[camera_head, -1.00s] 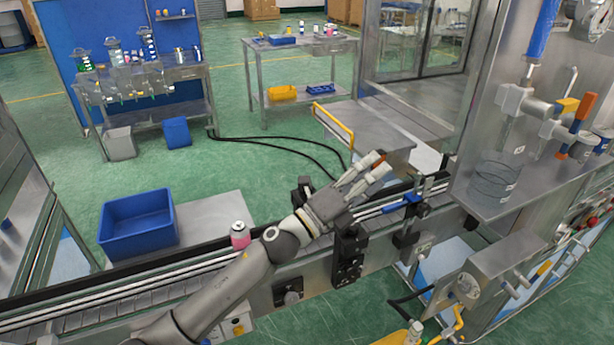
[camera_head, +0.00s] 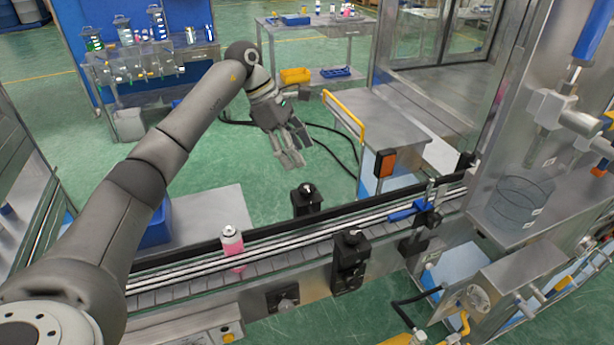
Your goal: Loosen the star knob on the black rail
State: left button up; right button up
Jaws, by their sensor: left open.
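My left gripper (camera_head: 296,155) hangs in the air beyond the conveyor, fingers pointing down and apart, with nothing between them. Its arm comes in from the lower left. The black rail (camera_head: 272,230) runs along the far side of the conveyor. A black block (camera_head: 306,200) stands at this rail, below and slightly right of the fingertips in the picture, with a small fitting on top. A second black block (camera_head: 350,262) is on the near side. I cannot make out a star shape on either, so I cannot tell which part is the star knob. My right gripper is out of view.
A blue clamp (camera_head: 408,211) sits at the conveyor further right. A blue bin (camera_head: 157,228) is partly hidden behind my arm. A steel cabinet with a yellow handle (camera_head: 343,115) stands beyond.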

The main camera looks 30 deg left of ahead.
aim_at(306, 187)
pick_arm(q)
jog(key=shift+y, duration=0.4)
jog(key=f+p, duration=0.1)
jog(key=f, duration=0.1)
jog(key=d+f+p, duration=0.1)
jog(key=f, duration=0.2)
jog(key=f+p, duration=0.1)
jog(key=f, duration=0.2)
jog(key=shift+d+p, duration=0.15)
jog(key=shift+p, duration=0.25)
jog(key=shift+w+d+f, duration=0.15)
jog(key=shift+f, duration=0.45)
jog(key=c, duration=1)
